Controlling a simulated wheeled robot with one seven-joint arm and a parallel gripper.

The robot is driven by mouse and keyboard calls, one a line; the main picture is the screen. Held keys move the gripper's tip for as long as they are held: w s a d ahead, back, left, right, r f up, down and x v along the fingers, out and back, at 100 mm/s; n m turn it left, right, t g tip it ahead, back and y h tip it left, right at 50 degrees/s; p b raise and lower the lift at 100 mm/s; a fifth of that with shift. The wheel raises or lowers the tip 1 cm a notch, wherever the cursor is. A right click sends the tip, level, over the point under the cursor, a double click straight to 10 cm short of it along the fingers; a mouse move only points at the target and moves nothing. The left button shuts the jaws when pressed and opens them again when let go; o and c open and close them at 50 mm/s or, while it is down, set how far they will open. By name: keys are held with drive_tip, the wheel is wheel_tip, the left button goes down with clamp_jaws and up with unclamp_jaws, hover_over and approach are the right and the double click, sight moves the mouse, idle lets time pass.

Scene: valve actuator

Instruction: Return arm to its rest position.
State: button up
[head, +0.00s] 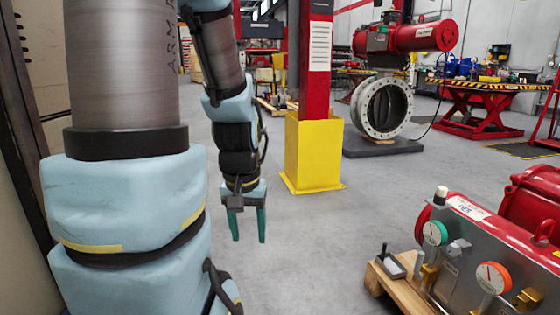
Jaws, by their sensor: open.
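My arm runs down the left side of the head view, with pale blue covers on its links. My gripper (248,238) hangs at the end of it, left of the middle of the view, with its green fingers pointing down. The fingers are apart and nothing shows between them. Behind the gripper is only grey floor in the picture. The large near links of my arm fill the left foreground and hide what lies behind them.
A red valve actuator (470,215) with gauges sits on a wooden pallet (400,290) at lower right. A red post with a yellow base (313,155) stands behind my gripper, to the right. A large valve with a red actuator (385,108) stands farther back. Grey floor (320,245) between is clear.

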wheel_tip(320, 180, up, 27)
drive_tip(key=p, duration=2.4)
drive_tip(key=shift+p, duration=0.3)
idle(4.2)
